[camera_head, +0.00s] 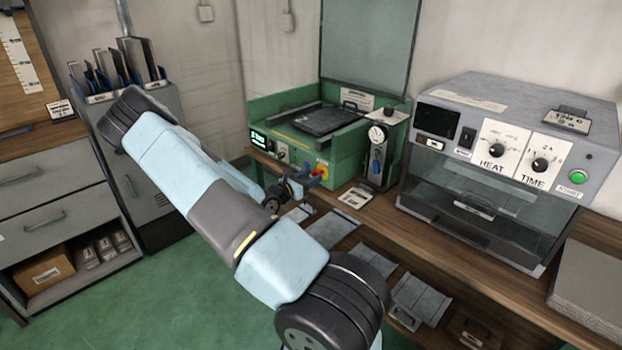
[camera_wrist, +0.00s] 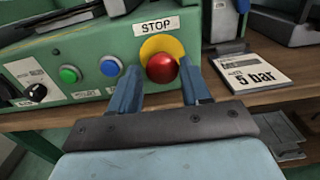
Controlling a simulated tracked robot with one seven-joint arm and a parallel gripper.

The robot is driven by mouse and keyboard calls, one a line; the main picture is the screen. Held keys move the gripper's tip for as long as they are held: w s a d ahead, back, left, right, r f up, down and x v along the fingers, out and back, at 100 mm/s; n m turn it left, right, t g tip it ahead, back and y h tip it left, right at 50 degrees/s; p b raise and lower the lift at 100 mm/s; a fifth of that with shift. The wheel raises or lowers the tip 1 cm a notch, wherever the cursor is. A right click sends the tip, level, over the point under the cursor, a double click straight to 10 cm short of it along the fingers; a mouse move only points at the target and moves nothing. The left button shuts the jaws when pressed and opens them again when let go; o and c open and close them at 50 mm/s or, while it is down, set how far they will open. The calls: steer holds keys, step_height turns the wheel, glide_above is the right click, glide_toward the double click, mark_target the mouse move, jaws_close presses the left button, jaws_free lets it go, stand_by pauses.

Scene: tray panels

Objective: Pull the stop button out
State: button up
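The red stop button (camera_wrist: 162,69) sits on a yellow disc (camera_wrist: 152,46) under a STOP label (camera_wrist: 157,26), on the front of the green machine (camera_wrist: 60,58). My gripper (camera_wrist: 160,72) is open in the wrist view, with one blue finger on each side of the button. A small gap shows between each finger and the button, so it does not look gripped. In the head view my gripper (camera_head: 298,184) is at the machine's front, and the red button (camera_head: 321,172) shows just past it. How far the button sticks out cannot be told.
A green button (camera_wrist: 69,74), a blue button (camera_wrist: 110,66) and a black knob (camera_wrist: 36,92) lie left of the stop button. A "5 bar" card (camera_wrist: 249,72) lies on the bench to the right. A grey oven (camera_head: 500,160) stands further right.

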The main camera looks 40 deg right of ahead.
steer(key=o, duration=0.3)
steer(key=shift+d, duration=0.1)
steer(key=shift+s, duration=0.1)
steer(key=s+a, duration=0.1)
steer(key=a, duration=1.3)
steer(key=shift+d, duration=0.1)
steer(key=s+a+r+m+t+y, duration=0.1)
steer(key=s+a+r+m+y, duration=0.5)
steer(key=r, duration=0.5)
steer(key=s+a+r+m+t+y, duration=0.1)
steer(key=s+a+r+m+y, duration=0.5)
steer(key=s+a+r, duration=0.3)
steer(key=s+a+r+m+t+y, duration=0.2)
steer(key=s+a+r+m+y, duration=0.4)
steer(key=r, duration=0.8)
steer(key=s+a+m, duration=0.1)
steer(key=s+a, duration=0.1)
steer(key=s, duration=0.1)
steer(key=shift+s+a+r, duration=0.15)
steer(key=shift+s+r, duration=0.2)
steer(key=shift+s, duration=0.05)
